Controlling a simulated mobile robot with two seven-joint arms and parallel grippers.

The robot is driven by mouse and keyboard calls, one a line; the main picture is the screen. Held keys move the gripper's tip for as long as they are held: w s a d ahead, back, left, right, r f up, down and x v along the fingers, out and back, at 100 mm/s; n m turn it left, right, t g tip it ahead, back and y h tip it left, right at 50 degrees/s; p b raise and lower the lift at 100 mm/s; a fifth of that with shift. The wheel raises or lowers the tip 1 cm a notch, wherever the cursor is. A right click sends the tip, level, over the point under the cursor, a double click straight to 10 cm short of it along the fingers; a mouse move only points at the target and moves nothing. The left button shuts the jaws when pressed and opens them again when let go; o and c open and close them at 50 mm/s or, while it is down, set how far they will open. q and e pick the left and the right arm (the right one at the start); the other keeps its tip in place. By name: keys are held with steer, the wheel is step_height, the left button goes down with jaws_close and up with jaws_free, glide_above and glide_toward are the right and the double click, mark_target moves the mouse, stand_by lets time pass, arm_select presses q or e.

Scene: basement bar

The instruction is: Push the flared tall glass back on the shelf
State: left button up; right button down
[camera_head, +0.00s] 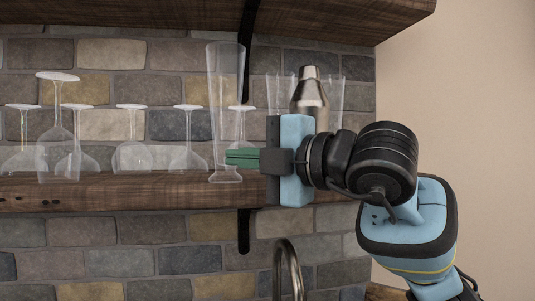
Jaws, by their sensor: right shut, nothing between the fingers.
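The flared tall glass (226,85) stands upright on the wooden shelf (140,192), its foot near the front edge. It is clear, wide at the top and narrow lower down. My right gripper (230,158) comes in from the right at shelf height. Its green fingers are shut with nothing between them, and the tips overlap the lower stem of the glass in the picture. I cannot tell whether they touch it. My left gripper is not in view.
Several upside-down stemmed glasses (131,155) stand left of the tall glass. A metal shaker (310,97) and more clear glasses (338,92) stand behind my right gripper. An upper shelf (330,18) hangs above, a dark bracket (245,232) and a curved faucet (289,252) are below.

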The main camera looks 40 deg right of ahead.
mark_target(240, 182)
steer(key=shift+w+d, duration=0.55)
steer(key=shift+w, duration=0.6)
steer(key=shift+d, duration=0.1)
steer(key=w, duration=0.1)
steer(key=w+d, duration=0.1)
steer(key=w, duration=0.1)
steer(key=shift+w+d, duration=0.35)
steer(key=shift+w, duration=0.05)
steer(key=shift+w+d, duration=0.15)
steer(key=shift+w, duration=0.05)
steer(key=shift+s+f, duration=0.1)
